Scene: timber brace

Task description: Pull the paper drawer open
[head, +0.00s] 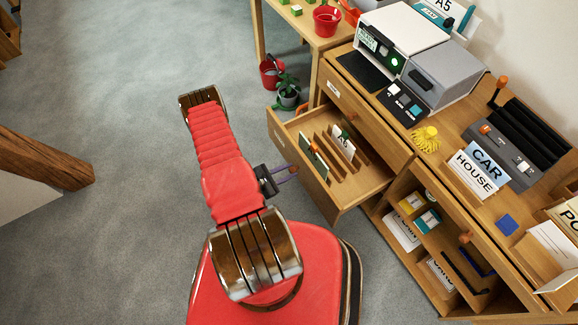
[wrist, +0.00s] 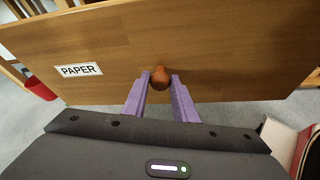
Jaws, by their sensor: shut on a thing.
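The paper drawer (head: 346,190) stands pulled out from the wooden cabinet in the head view, with dividers and an A5 card visible inside. In the wrist view its wooden front (wrist: 220,50) fills the upper part and carries a white PAPER label (wrist: 81,70). A round brown knob (wrist: 160,76) sits on that front. My gripper (wrist: 161,84) has its two purple fingers on either side of the knob and is shut on it. In the head view my gripper (head: 292,173) is at the drawer front, and the knob is too small to make out clearly.
The cabinet top holds a printer (head: 398,35), a yellow tassel-like thing (head: 425,139) and CAR and HOUSE cards (head: 474,174). A potted plant (head: 287,90) and a red bucket (head: 271,70) stand on the floor behind the drawer. A timber beam (head: 45,162) lies at left. Grey floor between is clear.

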